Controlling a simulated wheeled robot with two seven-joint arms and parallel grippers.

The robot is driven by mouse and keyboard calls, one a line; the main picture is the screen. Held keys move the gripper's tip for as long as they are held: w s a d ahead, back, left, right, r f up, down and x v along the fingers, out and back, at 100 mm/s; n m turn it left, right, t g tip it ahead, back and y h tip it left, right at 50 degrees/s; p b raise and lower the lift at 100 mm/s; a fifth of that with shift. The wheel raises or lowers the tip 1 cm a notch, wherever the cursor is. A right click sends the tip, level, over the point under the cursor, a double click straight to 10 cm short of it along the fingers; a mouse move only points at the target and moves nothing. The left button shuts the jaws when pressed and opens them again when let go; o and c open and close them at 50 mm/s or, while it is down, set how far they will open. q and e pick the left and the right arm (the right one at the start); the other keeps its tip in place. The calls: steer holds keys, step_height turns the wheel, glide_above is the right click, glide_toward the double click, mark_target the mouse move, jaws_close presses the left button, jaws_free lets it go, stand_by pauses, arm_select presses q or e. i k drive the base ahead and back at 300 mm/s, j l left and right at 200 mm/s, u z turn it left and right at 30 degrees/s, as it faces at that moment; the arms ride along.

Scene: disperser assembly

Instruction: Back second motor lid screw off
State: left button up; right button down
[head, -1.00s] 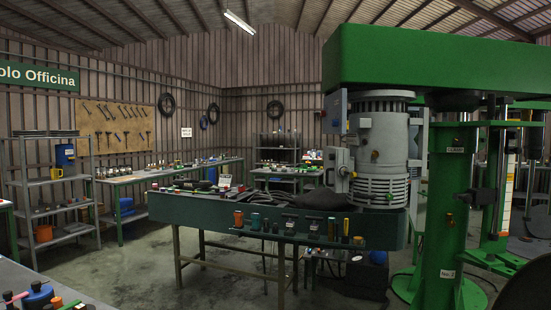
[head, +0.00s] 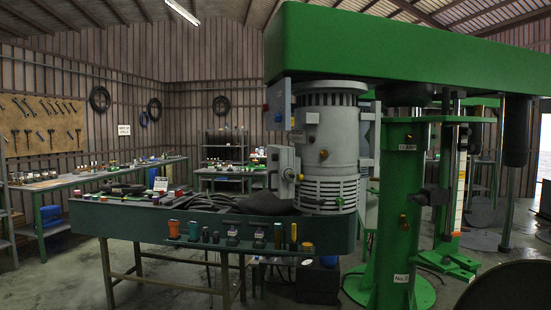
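The grey motor (head: 330,145) hangs upright under the green machine head (head: 400,45), right of the middle in the head view. A grey switch box (head: 283,171) sits on its left side and a blue-grey panel (head: 279,105) is above that. Small brass-coloured fittings show on the motor's front. The lid screws are too small to tell apart, and the motor's back is hidden. Neither of my grippers is in view.
A dark green bench (head: 150,222) stands in front of the motor, with several screwdrivers and tools (head: 233,234) racked along its front edge. A green column (head: 397,215) stands right of it. A dark round shape (head: 508,285) fills the lower right corner. Open floor (head: 50,280) lies at lower left.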

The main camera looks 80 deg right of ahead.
mark_target(274, 157)
steer(key=l+z, duration=0.15)
steer(key=l, duration=1.9)
steer(key=l+z, duration=0.2)
steer(key=l, duration=0.35)
steer(key=i+l+z, duration=0.1)
steer(key=l+z, duration=0.15)
steer(key=l, duration=0.3)
